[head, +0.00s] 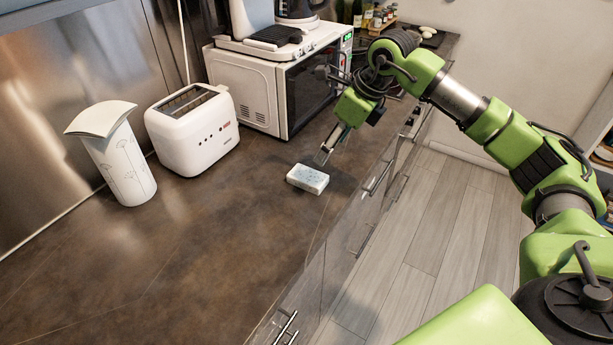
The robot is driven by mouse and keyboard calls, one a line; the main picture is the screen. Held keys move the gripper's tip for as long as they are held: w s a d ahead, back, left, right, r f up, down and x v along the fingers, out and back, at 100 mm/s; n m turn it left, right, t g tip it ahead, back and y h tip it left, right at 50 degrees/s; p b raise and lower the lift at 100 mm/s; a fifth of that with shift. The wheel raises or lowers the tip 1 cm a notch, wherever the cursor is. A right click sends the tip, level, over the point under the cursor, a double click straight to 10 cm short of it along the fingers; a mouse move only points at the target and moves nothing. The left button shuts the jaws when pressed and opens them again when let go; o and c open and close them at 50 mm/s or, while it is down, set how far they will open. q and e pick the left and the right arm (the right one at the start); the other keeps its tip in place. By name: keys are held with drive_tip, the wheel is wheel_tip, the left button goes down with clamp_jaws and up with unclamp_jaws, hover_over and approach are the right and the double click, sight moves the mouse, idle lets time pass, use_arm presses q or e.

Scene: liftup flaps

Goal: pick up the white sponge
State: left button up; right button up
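The white sponge (307,179) lies flat on the brown countertop, close to its front edge, with a bluish speckled top. My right gripper (324,157) is just behind and above the sponge, pointing down toward its far right end. A small gap seems to show between the fingers and the sponge, but I cannot tell for sure whether they touch. The finger opening is too small and side-on to judge. My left gripper is not in view.
A white toaster (193,130) and a white paper-like roll or vase (122,170) stand left of the sponge. A white microwave (275,85) stands behind it. Drawer handles (378,178) stick out below the counter edge. The near countertop (200,260) is clear.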

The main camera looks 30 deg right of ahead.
drive_tip(key=p, duration=0.1)
hover_over(309, 175)
drive_tip(key=s+d, duration=0.2)
drive_tip(key=s, duration=0.1)
drive_tip(key=f, duration=0.7)
drive_tip(key=shift+w+a, duration=0.25)
drive_tip(key=shift+w+a+f+p, duration=0.15)
drive_tip(key=shift+f+p, duration=0.1)
drive_tip(key=shift+p, duration=0.1)
drive_tip(key=p+x, duration=0.1)
drive_tip(key=x, duration=0.3)
drive_tip(key=shift+w+a+f+p, duration=0.1)
drive_tip(key=shift+w+a+p, duration=0.1)
drive_tip(key=shift+w+p, duration=0.1)
drive_tip(key=shift+f, duration=0.15)
drive_tip(key=shift+f+b, duration=0.2)
drive_tip(key=shift+b, duration=0.15)
drive_tip(key=c, duration=0.9)
